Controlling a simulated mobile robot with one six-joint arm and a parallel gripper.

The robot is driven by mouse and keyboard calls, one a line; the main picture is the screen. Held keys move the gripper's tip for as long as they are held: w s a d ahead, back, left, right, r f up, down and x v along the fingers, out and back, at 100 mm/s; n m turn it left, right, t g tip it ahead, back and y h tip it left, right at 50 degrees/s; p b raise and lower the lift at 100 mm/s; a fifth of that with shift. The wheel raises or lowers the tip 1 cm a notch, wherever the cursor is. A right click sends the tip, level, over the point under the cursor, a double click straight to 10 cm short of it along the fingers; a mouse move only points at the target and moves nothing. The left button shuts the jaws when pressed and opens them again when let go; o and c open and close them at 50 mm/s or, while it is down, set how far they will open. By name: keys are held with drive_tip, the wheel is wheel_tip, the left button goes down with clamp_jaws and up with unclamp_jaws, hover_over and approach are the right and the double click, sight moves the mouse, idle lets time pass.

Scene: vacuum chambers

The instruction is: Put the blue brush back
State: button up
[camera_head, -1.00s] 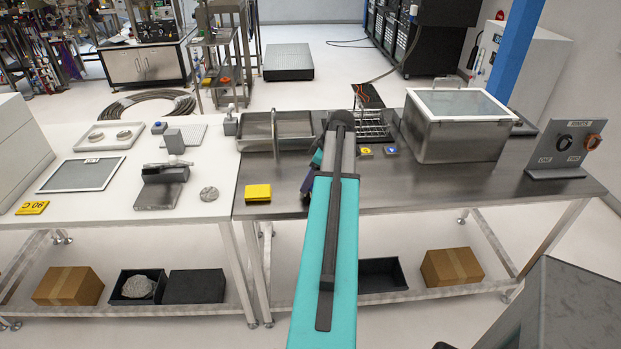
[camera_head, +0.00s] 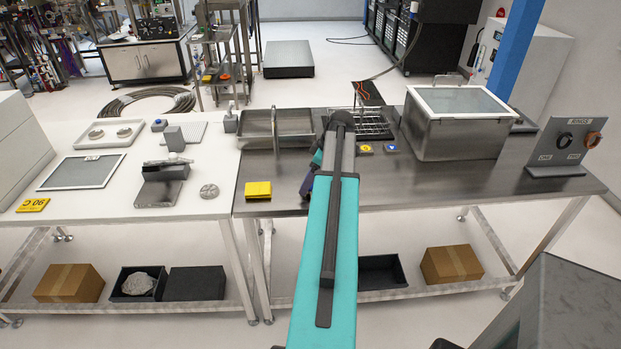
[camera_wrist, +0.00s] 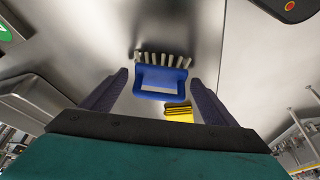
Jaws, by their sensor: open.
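The blue brush (camera_wrist: 160,84), with a row of pale bristles, shows in the wrist view against the grey metal surface. It lies between the two spread dark fingers of my gripper (camera_wrist: 158,78), with a visible gap on each side. My gripper is open and nothing is clamped in it. In the head view, my teal arm hides the brush, and only part of the dark gripper (camera_head: 307,186) shows left of the arm, over the steel table (camera_head: 450,185).
A yellow folded block (camera_head: 257,190) lies left of my arm and also shows in the wrist view (camera_wrist: 179,113). A metal tray (camera_head: 258,122), a wire rack (camera_head: 374,126) and a lidded steel chamber (camera_head: 455,135) stand behind. An upright panel (camera_head: 560,148) stands at the right.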

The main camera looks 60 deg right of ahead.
drive_tip(key=shift+r, duration=0.1)
drive_tip(key=b+v, duration=0.2)
drive_tip(key=v, duration=1)
drive_tip(key=shift+b, duration=0.3)
drive_tip(key=shift+r, duration=0.1)
idle(0.5)
